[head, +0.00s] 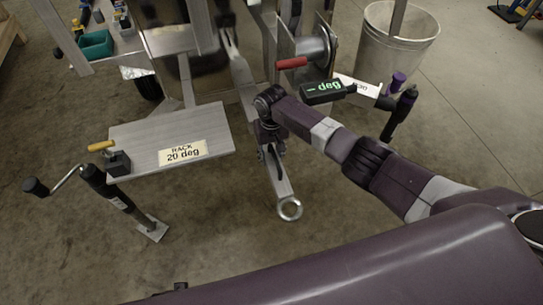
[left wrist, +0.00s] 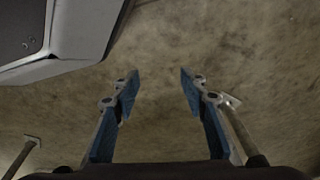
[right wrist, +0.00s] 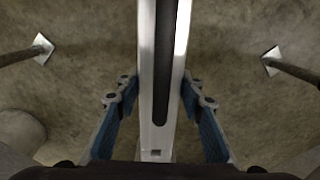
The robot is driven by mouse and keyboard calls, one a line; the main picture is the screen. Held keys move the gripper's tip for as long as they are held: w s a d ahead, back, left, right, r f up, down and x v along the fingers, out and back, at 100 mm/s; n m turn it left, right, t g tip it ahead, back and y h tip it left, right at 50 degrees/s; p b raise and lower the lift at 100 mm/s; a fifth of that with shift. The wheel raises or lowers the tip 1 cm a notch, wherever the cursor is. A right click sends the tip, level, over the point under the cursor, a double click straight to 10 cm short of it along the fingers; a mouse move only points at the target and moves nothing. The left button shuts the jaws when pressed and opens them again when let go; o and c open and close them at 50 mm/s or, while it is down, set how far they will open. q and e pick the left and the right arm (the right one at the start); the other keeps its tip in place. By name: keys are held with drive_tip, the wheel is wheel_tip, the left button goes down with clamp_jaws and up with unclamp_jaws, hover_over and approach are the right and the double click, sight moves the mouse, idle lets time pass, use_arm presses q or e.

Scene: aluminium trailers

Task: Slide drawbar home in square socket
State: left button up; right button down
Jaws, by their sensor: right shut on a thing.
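The drawbar (head: 281,183) is a silver bar with a ring at its near end, low over the floor in the head view. My right gripper (head: 268,148) is shut on it behind the ring. In the right wrist view the bar (right wrist: 158,135), with a long dark slot, runs between the two blue-padded fingers (right wrist: 159,88). Farther back, the silver bar (head: 240,78) runs up to the trailer frame. I cannot make out the square socket's mouth. My left gripper (left wrist: 155,82) is open and empty above bare floor in the left wrist view; the head view does not show it.
A plate (head: 130,150) labelled "RACK 20 deg" lies left of the bar. A jack with a crank (head: 108,190) stands at left. A winch with a red handle (head: 291,63), a "-- deg" readout (head: 328,90) and a bucket (head: 400,45) are at right. Floor around the ring is clear.

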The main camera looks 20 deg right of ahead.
use_arm(q)
drive_tip(key=shift+w+d+r+b, duration=0.1)
drive_tip(key=shift+w+r+b, duration=0.1)
drive_tip(key=shift+w+r, duration=0.35)
drive_tip(key=shift+w+a+r+b, duration=0.1)
drive_tip(key=shift+w+r+b, duration=0.1)
drive_tip(key=shift+r, duration=0.5)
drive_tip(key=shift+w+d+r+b, duration=0.1)
drive_tip(key=shift+w+r+b, duration=0.1)
drive_tip(key=shift+w+r, duration=0.35)
use_arm(e)
drive_tip(key=shift+w+a+r, duration=0.1)
drive_tip(key=shift+w+r, duration=0.05)
drive_tip(key=shift+w, duration=0.5)
use_arm(q)
drive_tip(key=shift+w+d+r+b, duration=0.1)
drive_tip(key=shift+w+r+b, duration=0.1)
drive_tip(key=shift+r, duration=0.45)
drive_tip(key=shift+w+a+r+b, duration=0.1)
drive_tip(key=shift+w+r+b, duration=0.1)
drive_tip(key=shift+r, duration=0.5)
drive_tip(key=shift+w+d+r+b, duration=0.1)
drive_tip(key=shift+w+r+b, duration=0.1)
drive_tip(key=shift+r, duration=0.45)
use_arm(e)
drive_tip(key=shift+w, duration=0.5)
